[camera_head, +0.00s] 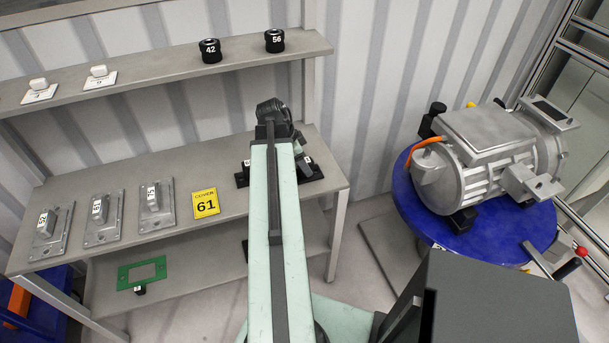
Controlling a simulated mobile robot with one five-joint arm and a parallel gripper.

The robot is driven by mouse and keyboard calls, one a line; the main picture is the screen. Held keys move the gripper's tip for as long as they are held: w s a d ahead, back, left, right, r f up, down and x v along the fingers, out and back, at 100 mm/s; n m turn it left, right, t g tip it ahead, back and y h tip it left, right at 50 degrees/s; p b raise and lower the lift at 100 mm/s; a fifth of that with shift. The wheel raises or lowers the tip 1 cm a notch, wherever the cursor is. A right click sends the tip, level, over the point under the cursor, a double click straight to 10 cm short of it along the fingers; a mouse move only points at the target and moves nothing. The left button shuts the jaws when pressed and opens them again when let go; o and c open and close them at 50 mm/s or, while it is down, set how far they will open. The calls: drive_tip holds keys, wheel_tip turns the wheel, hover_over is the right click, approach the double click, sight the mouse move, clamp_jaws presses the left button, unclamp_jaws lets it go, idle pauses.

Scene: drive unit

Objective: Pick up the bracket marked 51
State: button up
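Three grey metal brackets stand in a row on the workbench, the left one (46,231), the middle one (103,217) and the right one (156,206). Each has a flat base plate and a raised block with a small white label. The labels are too small to read, so I cannot tell which is 51. My arm reaches up the middle of the picture over the bench, its dark far joint above the bench's right part. My gripper is hidden behind my arm, so its state does not show.
A yellow "COVER 61" sign (206,203) lies right of the brackets. A black fixture (312,175) is partly hidden by my arm. The upper shelf (150,70) holds black parts 42 (210,50) and 56 (274,40). A motor (490,150) sits on a blue round table (405,205).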

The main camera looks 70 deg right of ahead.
drive_tip(key=b+x, duration=0.1)
drive_tip(key=x, duration=0.2)
drive_tip(key=shift+w, duration=0.1)
drive_tip(key=shift+r, duration=0.25)
clamp_jaws()
idle(0.9)
